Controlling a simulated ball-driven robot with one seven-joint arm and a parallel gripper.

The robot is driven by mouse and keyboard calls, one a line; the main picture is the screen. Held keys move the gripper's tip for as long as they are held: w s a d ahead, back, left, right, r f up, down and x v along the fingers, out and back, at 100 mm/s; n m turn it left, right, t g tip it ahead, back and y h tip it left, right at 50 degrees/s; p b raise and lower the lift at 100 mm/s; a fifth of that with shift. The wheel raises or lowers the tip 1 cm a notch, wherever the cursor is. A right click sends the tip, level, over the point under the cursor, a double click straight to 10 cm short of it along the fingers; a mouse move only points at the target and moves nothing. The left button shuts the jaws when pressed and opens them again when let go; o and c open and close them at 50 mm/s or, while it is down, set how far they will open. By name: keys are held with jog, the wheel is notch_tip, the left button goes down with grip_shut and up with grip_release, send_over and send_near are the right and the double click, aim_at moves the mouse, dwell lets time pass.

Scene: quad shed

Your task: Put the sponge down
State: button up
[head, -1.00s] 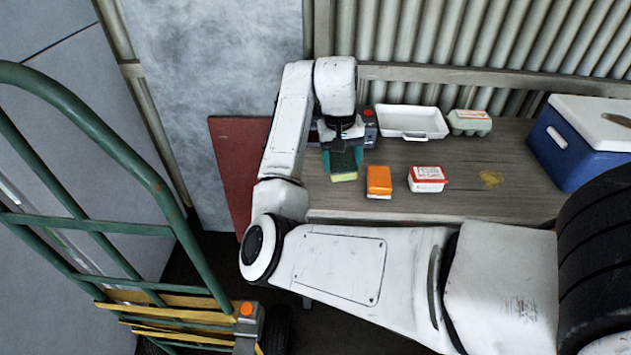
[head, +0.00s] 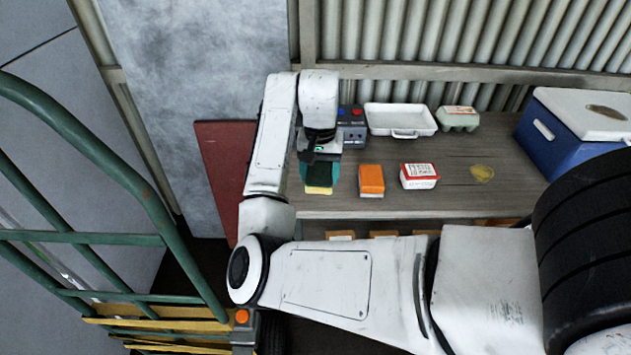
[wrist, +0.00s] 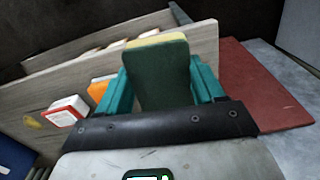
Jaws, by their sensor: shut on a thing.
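The sponge (head: 318,190) has a dark green face and a yellow layer at its end. In the head view it hangs below my gripper (head: 319,172), near the left end of the grey wooden bench (head: 440,205). In the wrist view the sponge (wrist: 158,75) stands between the two teal fingers of my gripper (wrist: 162,90), which is shut on it. The bench top (wrist: 60,95) shows beyond and to the left of the sponge. I cannot tell whether the sponge touches the bench.
An orange box (head: 371,180) and a red-and-white carton (head: 419,176) stand right of the sponge. Behind are a control box (head: 351,128), white tray (head: 398,120) and egg carton (head: 458,118). A blue cooler (head: 560,150) stands far right. A yellow stain (head: 482,173) marks bare bench.

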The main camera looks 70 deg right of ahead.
jog(key=w+d+f+b, duration=0.1)
jog(key=d+f, duration=0.1)
jog(key=w+d+f+b, duration=0.1)
jog(key=d+f, duration=0.1)
jog(key=d, duration=0.1)
jog(key=w+d+f+b, duration=0.2)
jog(key=shift+d+f, duration=0.2)
jog(key=shift+f, duration=0.2)
jog(key=f, duration=0.1)
jog(key=f+p, duration=0.1)
jog(key=shift+w+d+f, duration=0.2)
jog(key=shift+d+f, duration=0.15)
jog(key=shift+d, duration=0.05)
jog(key=shift+f, duration=0.55)
jog(key=o, duration=0.9)
jog(key=shift+o, duration=0.2)
jog(key=shift+f, duration=0.1)
